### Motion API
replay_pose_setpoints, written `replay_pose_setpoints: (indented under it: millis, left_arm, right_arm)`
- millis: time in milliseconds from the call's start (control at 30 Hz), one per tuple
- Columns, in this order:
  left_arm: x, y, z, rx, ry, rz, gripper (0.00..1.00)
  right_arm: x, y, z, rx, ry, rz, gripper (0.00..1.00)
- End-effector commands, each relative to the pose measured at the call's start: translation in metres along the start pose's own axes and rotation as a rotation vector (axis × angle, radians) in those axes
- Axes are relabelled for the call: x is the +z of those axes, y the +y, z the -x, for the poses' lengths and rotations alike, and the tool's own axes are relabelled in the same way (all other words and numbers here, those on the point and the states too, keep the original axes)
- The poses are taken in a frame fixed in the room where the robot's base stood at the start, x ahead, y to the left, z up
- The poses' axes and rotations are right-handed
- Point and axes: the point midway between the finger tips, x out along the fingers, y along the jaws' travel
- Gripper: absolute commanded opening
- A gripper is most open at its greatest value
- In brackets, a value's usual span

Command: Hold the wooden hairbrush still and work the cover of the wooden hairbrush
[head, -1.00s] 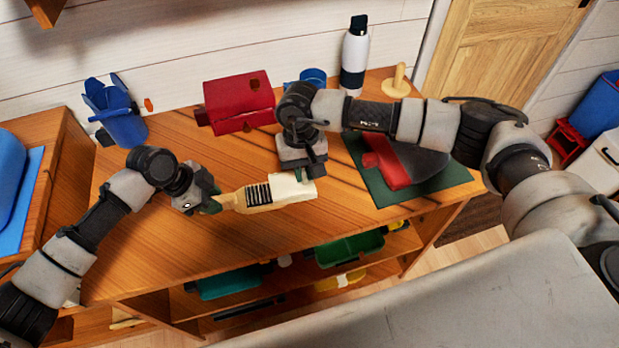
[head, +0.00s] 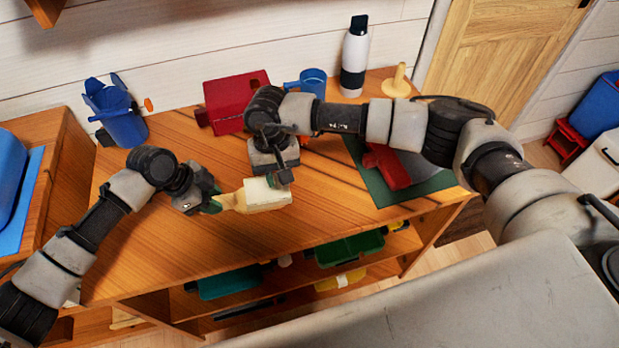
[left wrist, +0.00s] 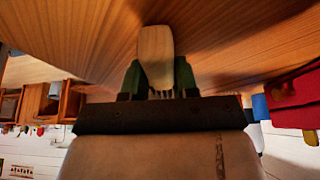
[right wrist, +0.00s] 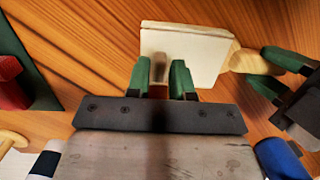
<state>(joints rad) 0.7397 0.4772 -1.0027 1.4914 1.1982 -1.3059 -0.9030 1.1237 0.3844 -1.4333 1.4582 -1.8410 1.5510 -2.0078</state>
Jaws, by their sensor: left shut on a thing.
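The wooden hairbrush lies flat-on above the table, its pale handle (head: 231,202) at left and its cream cover (head: 266,196) over the bristle end. No bristles show now. My left gripper (head: 213,203) is shut on the handle, whose end shows between the green fingers in the left wrist view (left wrist: 155,45). My right gripper (right wrist: 164,75) is at the edge of the cover (right wrist: 205,48), its green fingers apart with a gap between them. Whether the fingertips touch the cover cannot be told.
A red box (head: 229,98), a blue mug (head: 312,82) and a blue holder (head: 122,122) stand at the back. A bottle (head: 354,58) is right of them. A red-handled tool (head: 388,167) lies on a green mat (head: 372,188). The table's front left is clear.

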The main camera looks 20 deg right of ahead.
Motion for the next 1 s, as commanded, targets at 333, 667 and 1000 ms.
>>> replay_pose_setpoints:
  millis: [333,667,1000]
  left_arm:
    - [0.000,0.000,0.000,0.000,0.000,0.000,0.09]
    - [0.000,0.000,0.000,0.000,0.000,0.001,0.09]
    - [0.000,0.000,0.000,-0.001,0.000,0.001,0.09]
  right_arm:
    - [0.000,0.001,0.000,0.001,0.000,0.000,0.40]
    - [-0.001,0.001,0.029,-0.001,0.003,0.000,0.40]
    - [0.000,0.001,0.060,0.001,0.000,0.000,0.40]
